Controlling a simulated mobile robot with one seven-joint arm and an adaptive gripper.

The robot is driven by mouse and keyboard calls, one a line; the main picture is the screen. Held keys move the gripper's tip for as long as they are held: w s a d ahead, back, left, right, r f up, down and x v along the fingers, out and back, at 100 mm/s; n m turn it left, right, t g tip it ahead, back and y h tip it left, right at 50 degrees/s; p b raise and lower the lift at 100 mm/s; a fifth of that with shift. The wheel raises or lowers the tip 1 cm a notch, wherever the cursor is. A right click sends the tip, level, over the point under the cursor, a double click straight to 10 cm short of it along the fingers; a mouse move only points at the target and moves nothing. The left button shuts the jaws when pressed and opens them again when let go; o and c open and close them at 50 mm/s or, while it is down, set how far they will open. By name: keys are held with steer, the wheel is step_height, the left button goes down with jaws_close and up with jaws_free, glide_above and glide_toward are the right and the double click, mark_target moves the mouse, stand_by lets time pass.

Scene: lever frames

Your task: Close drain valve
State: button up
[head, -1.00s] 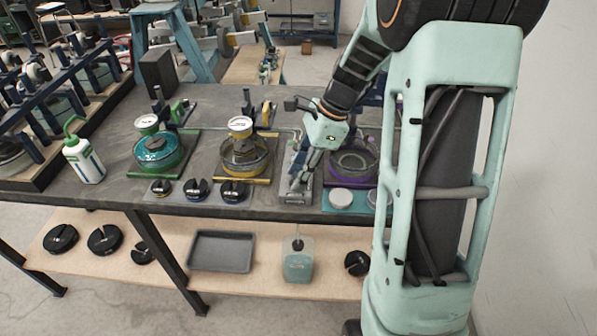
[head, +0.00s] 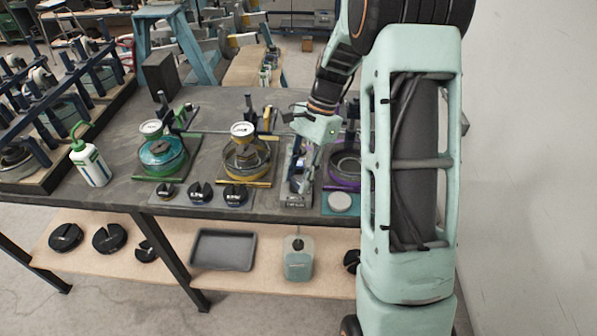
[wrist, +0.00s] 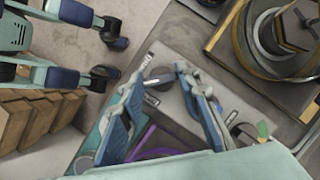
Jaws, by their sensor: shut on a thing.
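A grey valve panel (head: 297,201) lies on the bench between the yellow and purple dish stations. In the wrist view the panel (wrist: 172,103) carries a dark lever handle (wrist: 160,82) near its end and a second round dark knob (wrist: 243,132). My gripper (head: 302,182) points down at the panel. In the wrist view my gripper (wrist: 163,75) has its two blue fingers on either side of the dark lever handle, shut on it. The fingers partly hide the panel in both views, and the handle's exact angle is hard to tell.
The yellow station (head: 247,158) stands left of the panel, the purple one (head: 345,168) right. A green station (head: 163,157) and white bottle (head: 91,165) are further left. Black slotted weights (head: 200,192) lie along the front. A lower shelf holds a tray (head: 223,250) and tank (head: 299,260).

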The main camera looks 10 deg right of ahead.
steer(key=n, duration=0.2)
steer(key=n+g+h+p, duration=0.1)
steer(key=n, duration=0.1)
steer(key=shift+w+a+n, duration=0.1)
steer(key=shift+w+n, duration=0.05)
steer(key=shift+n, duration=0.15)
steer(key=shift+n+g+h+p, duration=0.5)
steer(key=shift+n+h, duration=0.3)
steer(key=shift+n, duration=1.1)
steer(key=o, duration=1.2)
steer(key=shift+c, duration=0.2)
steer(key=v, duration=1.2)
steer(key=shift+a, duration=0.1)
